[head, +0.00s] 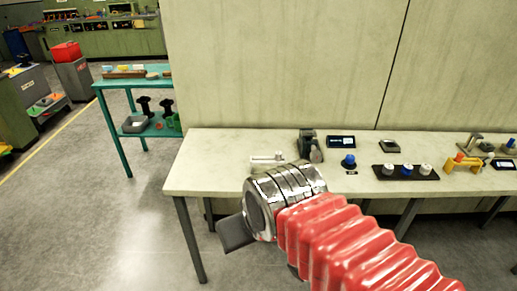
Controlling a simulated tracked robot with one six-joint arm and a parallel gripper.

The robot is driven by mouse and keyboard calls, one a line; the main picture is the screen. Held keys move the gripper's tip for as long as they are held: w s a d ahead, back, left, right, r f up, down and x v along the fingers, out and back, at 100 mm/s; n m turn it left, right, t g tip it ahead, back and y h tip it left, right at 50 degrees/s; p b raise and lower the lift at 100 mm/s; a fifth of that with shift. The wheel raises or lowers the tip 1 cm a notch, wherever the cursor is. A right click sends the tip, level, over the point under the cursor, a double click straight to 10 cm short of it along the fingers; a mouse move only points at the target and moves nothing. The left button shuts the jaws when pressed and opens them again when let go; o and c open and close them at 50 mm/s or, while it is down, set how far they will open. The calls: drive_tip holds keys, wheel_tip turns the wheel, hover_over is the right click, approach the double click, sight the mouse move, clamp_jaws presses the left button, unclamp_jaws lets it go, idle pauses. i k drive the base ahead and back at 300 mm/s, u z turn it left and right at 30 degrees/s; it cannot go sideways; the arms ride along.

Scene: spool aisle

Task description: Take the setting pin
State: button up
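I cannot tell for sure which item is the setting pin. A small blue-topped piece (349,160) stands on the pale bench (220,165) with a small dark label in front of it. My gripper (237,233) is in front of the bench's left part, left of and nearer than these pieces. Only one dark finger part shows beyond my chrome wrist, so its opening is hidden. My red-sleeved arm covers part of the bench's front edge.
A pale fixture (267,159), a dark device (306,143) and a small display (341,142) stand on the bench. An orange bracket (461,163) is farther right. A teal shelf (118,84) stands at left, with open floor in front. A panelled wall backs the bench.

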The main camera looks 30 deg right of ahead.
sight(278, 157)
drive_tip(key=z, duration=0.1)
drive_tip(key=i, duration=1.35)
drive_tip(key=z, duration=0.3)
